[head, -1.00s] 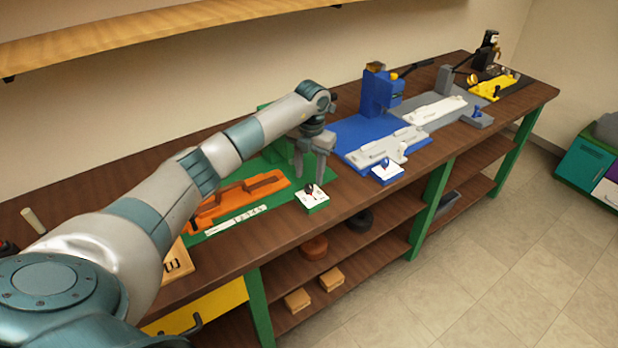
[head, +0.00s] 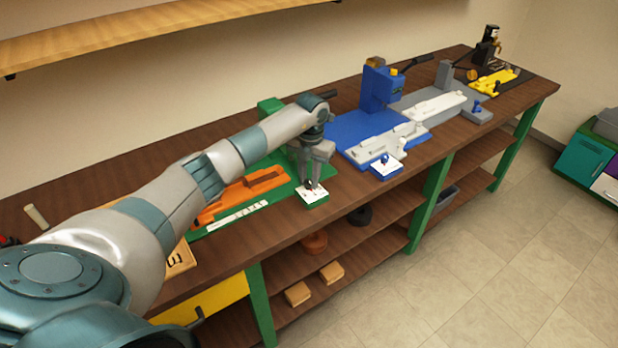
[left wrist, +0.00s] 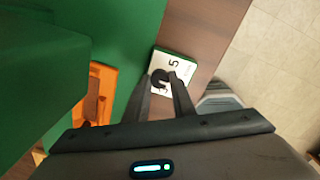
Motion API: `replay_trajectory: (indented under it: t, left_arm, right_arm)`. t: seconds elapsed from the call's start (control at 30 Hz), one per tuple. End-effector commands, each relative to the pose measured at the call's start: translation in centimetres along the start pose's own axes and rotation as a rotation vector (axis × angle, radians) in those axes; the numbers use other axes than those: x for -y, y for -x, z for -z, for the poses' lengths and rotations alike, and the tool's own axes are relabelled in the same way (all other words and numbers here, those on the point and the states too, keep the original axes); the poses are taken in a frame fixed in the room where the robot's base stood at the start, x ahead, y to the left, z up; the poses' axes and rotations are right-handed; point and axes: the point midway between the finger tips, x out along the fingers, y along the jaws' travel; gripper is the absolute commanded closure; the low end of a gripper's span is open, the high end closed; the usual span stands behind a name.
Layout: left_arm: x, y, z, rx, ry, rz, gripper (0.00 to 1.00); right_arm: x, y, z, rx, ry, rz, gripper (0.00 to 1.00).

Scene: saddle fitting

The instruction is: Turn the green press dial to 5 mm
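The green press dial (head: 313,197) is a small green block with a white marked face at the bench's front edge. It shows in the left wrist view (left wrist: 168,65), where a figure 5 is readable on its face. Its dark knob (left wrist: 160,78) is partly hidden by my fingers, so its exact setting cannot be read. My left gripper (head: 309,182) points down just over the dial. In the left wrist view the fingers (left wrist: 161,80) are apart, one on each side of the knob; firm contact does not show. My right gripper is not in view.
The green press (left wrist: 35,70) rises beside the gripper, with an orange part (head: 240,192) and a number strip (head: 237,215) on its base. The blue station (head: 378,90) and its white dial (head: 386,166) stand to the right. A shelf (head: 150,30) runs along the wall above.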

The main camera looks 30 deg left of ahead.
Motion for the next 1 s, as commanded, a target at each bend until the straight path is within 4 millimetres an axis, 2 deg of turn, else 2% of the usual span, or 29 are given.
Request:
replay_trajectory:
  t: [0.47,1.0]
  left_arm:
    - [0.0,0.0,-0.1,-0.002,0.113,-0.001,0.99]
    - [-0.1,0.0,-0.1,-0.015,0.565,-0.001,0.99]
  right_arm:
    - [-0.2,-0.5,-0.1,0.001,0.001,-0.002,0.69]
    - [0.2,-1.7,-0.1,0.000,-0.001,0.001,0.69]
